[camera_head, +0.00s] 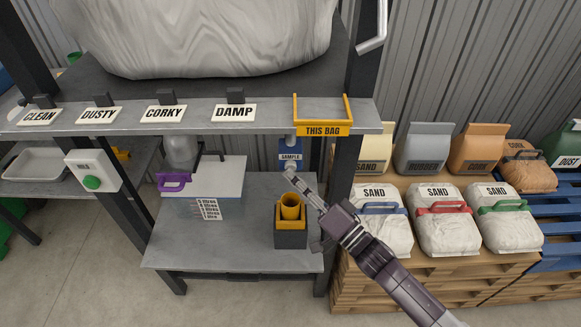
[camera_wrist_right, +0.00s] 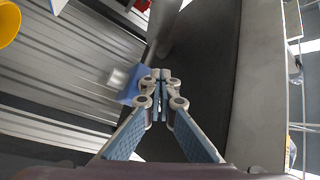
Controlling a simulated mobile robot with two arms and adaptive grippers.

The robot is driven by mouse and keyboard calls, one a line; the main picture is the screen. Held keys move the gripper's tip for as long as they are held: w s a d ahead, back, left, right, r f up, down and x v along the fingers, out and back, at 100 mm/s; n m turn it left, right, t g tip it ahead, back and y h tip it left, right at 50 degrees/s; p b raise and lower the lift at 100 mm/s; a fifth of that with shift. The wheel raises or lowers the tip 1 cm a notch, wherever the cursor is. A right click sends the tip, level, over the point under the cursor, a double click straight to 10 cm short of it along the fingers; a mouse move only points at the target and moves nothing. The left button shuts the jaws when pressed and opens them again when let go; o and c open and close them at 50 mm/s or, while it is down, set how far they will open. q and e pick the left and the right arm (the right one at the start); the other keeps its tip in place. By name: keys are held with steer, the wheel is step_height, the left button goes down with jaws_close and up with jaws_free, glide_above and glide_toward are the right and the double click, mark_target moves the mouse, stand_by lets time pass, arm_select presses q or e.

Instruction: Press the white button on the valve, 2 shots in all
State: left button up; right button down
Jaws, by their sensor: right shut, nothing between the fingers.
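The valve (camera_head: 290,153) is a blue block labelled SAMPLE, hanging under the grey shelf. Its white button (camera_head: 291,169) sits at the lower front. In the right wrist view a pale button (camera_wrist_right: 117,78) stands out from the blue block (camera_wrist_right: 130,88), left of my fingertips. My right gripper (camera_head: 296,178) is shut and empty, its tips close by the button in the head view; I cannot tell whether they touch it. A yellow cup (camera_head: 290,207) stands upright below in a yellow-and-grey holder (camera_head: 290,236). My left gripper is not in view.
A dark post (camera_head: 343,165) stands just right of the valve. A scale-like white box (camera_head: 218,180) with a purple handle (camera_head: 174,182) is to the left on the lower table (camera_head: 180,250). Sandbags (camera_head: 447,230) are stacked on the right. Signs line the shelf edge.

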steer(key=shift+s, duration=0.65)
steer(key=shift+s+p, duration=0.1)
steer(key=shift+p, duration=0.25)
steer(key=s+p, duration=0.2)
steer(key=s, duration=0.2)
steer(key=shift+s, duration=0.4)
steer(key=shift+f, duration=0.1)
